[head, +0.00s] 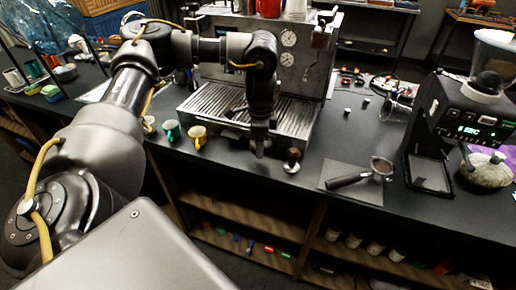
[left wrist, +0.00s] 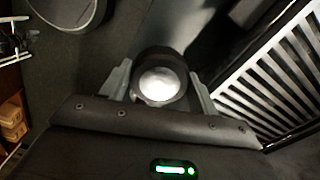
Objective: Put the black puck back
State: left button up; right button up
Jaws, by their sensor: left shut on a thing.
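My left gripper (head: 260,148) points down close to the counter, in front of the espresso machine's drip tray. In the left wrist view my left gripper (left wrist: 160,92) is shut on a dark round piece, which I take for the black puck (left wrist: 143,64). Its end facing the camera is bright in the middle with a dark rim. In the head view the fingers mostly hide the held piece, and I cannot tell whether it touches the counter. My right gripper is not in view.
The espresso machine (head: 270,65) stands behind the gripper. A tamper (head: 292,160) stands just right of it. A yellow cup (head: 198,137) and a green cup (head: 171,131) are at left. A portafilter (head: 362,175) lies on a mat (head: 340,195) near the grinder (head: 440,120).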

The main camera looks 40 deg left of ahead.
pick_arm(q)
jog(key=shift+w+a+f, duration=0.25)
jog(key=shift+a+f, duration=0.2)
jog(key=shift+f, duration=0.2)
jog(key=shift+w+a+f, duration=0.25)
jog(key=shift+a+f, duration=0.15)
jog(key=shift+f, duration=0.2)
notch_tip(320, 180, down, 2)
jog(key=shift+f+b, duration=0.2)
jog(key=shift+b, duration=0.1)
jog(key=shift+w+a+f, duration=0.1)
jog(key=shift+w+f, duration=0.05)
jog(key=shift+f, duration=0.3)
jog(key=shift+f, duration=0.1)
jog(key=o, duration=1)
